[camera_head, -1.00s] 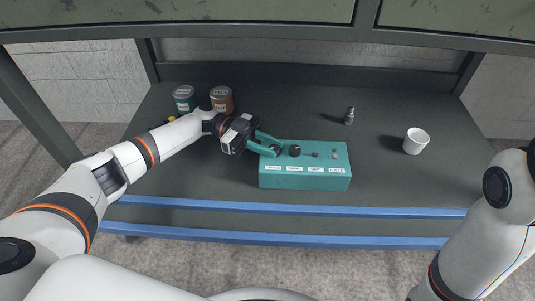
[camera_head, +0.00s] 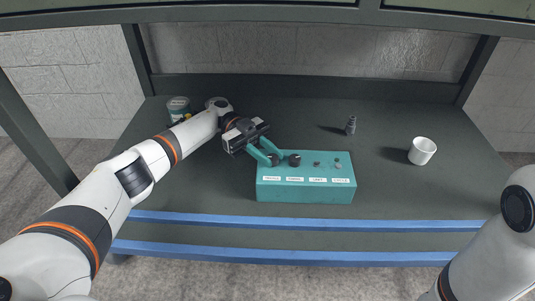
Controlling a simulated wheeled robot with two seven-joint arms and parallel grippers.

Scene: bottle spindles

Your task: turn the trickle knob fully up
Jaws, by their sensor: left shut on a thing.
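The teal control box (camera_head: 306,191) stands on the dark bench with a row of small white labels on its front, too small to read surely. Two black knobs sit on its top at the left. My left gripper (camera_head: 272,157) has its teal fingers closed around the leftmost black knob (camera_head: 274,160), which they partly hide. The second black knob (camera_head: 294,160) stands free just to the right of the fingers. Which knob is the trickle one, and how far it is turned, I cannot tell. My right arm shows at the right edge; its gripper is out of view.
Two small metal controls sit on the box's right top. A small grey metal part (camera_head: 351,126) stands behind the box, and a white cup (camera_head: 422,151) stands to the right. A can (camera_head: 178,108) stands behind my left arm. Blue rails (camera_head: 330,225) run along the bench front.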

